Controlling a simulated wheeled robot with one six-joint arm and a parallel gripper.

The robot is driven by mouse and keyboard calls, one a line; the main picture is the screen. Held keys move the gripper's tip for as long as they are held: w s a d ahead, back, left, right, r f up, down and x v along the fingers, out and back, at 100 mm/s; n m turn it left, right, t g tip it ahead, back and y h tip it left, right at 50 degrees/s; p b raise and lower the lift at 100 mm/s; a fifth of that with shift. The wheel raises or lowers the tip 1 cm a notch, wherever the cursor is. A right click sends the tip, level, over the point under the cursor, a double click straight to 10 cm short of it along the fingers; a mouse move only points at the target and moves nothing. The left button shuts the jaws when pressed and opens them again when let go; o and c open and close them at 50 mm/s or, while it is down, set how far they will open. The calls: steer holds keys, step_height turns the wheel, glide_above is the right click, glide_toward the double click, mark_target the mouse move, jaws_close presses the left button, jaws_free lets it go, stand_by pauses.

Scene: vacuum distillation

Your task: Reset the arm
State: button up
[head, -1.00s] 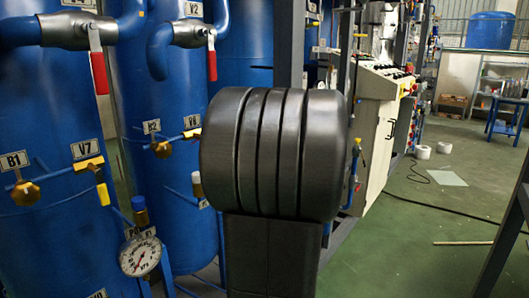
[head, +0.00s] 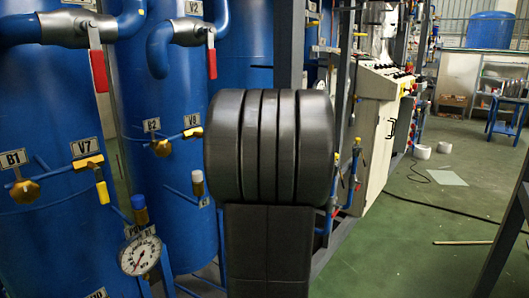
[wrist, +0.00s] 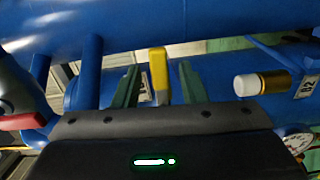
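My gripper (wrist: 159,68) shows in the wrist view with its two green fingers apart. A yellow handle (wrist: 158,76) stands in the gap between them, with space visible on both sides. I cannot tell how deep it lies between the fingers. In the head view my own dark, ribbed arm joint and the link below it fill the middle. They hide my gripper there and part of the rig behind.
Blue tanks (head: 50,235) with valves stand at left. A pressure gauge (head: 140,255), red handles (head: 99,72) and a yellow handle (head: 103,192) stick out from them. A control cabinet (head: 380,125) stands beyond my arm. Green floor (head: 400,245) is mostly open at right.

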steer(key=w+a+m, duration=0.1)
steer(key=w+a+f+m+p, duration=0.1)
steer(key=a, duration=0.1)
stand_by(0.4)
steer(key=shift+w, duration=0.1)
